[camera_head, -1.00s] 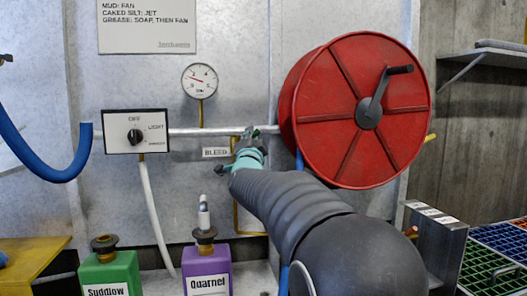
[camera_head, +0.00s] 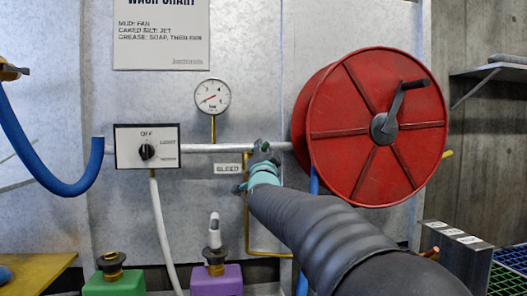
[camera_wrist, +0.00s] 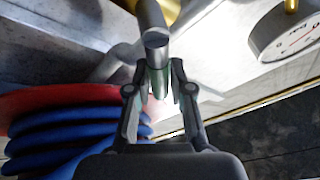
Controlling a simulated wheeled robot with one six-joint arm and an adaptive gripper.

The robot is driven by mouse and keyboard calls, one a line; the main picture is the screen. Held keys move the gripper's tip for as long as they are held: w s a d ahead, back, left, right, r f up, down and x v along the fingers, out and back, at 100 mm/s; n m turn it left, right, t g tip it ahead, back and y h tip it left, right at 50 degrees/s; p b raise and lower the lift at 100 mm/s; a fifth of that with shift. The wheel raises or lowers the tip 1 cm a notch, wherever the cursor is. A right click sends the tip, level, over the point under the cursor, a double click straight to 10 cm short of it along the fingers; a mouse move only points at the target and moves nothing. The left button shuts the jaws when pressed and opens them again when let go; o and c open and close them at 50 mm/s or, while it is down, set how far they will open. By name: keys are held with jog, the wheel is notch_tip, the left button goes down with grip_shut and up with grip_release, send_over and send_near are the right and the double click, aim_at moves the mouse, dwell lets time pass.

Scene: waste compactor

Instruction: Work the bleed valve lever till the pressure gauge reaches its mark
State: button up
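The pressure gauge (camera_head: 212,97) is a round white dial on the wall, with a red needle pointing left and slightly down. It also shows in part in the wrist view (camera_wrist: 287,32), at the upper right. The BLEED label (camera_head: 228,169) is below it, beside the valve on the grey pipe. My gripper (camera_head: 262,158) is at the valve, small and partly hidden by my arm. In the wrist view my gripper (camera_wrist: 158,80) has its fingers close on either side of a grey-green piece, apparently the bleed lever; contact is unclear. The gauge mark is too small to make out.
A red hose reel (camera_head: 350,130) with a crank stands close to the right of my gripper. A selector box (camera_head: 147,146) and a blue hose (camera_head: 45,180) are to the left. Green (camera_head: 115,283) and purple (camera_head: 216,279) containers stand below.

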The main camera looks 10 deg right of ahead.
jog(key=shift+o, duration=1)
jog(key=shift+s, duration=0.1)
jog(key=v, duration=1.1)
jog(key=shift+s+f, duration=0.25)
jog(key=shift+s, duration=0.1)
